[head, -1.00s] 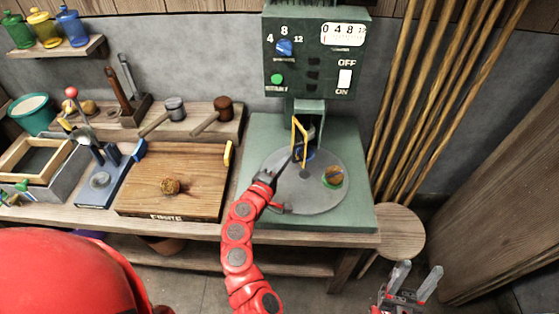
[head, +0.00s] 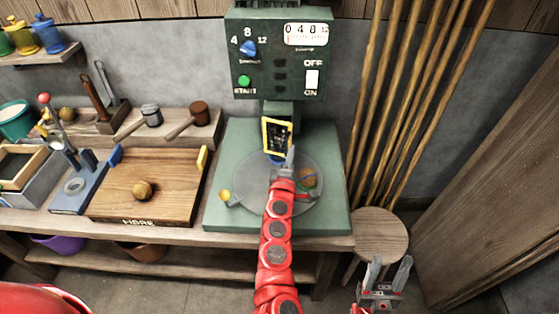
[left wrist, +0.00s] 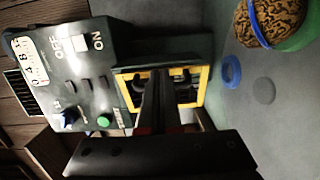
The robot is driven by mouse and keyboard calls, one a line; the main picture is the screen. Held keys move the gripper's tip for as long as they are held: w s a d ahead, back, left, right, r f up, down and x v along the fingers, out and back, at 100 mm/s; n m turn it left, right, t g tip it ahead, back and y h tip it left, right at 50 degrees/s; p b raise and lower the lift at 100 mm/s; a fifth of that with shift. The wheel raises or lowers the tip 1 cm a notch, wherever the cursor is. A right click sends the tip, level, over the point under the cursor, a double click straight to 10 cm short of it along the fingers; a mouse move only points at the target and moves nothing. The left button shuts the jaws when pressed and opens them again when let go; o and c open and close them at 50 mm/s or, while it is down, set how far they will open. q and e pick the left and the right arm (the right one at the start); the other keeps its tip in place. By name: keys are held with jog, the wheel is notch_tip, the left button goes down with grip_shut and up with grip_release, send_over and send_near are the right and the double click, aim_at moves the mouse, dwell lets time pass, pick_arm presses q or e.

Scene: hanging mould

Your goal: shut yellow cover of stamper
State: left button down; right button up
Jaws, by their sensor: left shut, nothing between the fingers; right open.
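The green stamper (head: 266,50) stands at the back of its green base, above a round grey plate (head: 250,185). Its yellow cover (head: 265,134) is a yellow rectangular frame around a dark panel, below the control box. It faces me almost flat. In the left wrist view, the yellow cover (left wrist: 202,84) lies close against the dark housing, behind my fingers; I cannot tell if a small gap is left. My left gripper (head: 290,152) is shut and empty, right in front of the cover; contact is unclear. My right gripper (head: 388,268) is open and empty, low at the right.
A wooden board (head: 150,187) is left of the base. Poles (head: 420,100) and a stool (head: 380,235) stand at right.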

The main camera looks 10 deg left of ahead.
pick_arm(q)
jog(key=shift+w+d, duration=0.5)
jog(key=shift+w, duration=0.25)
jog(key=shift+s+a, duration=0.1)
dwell(1.0)
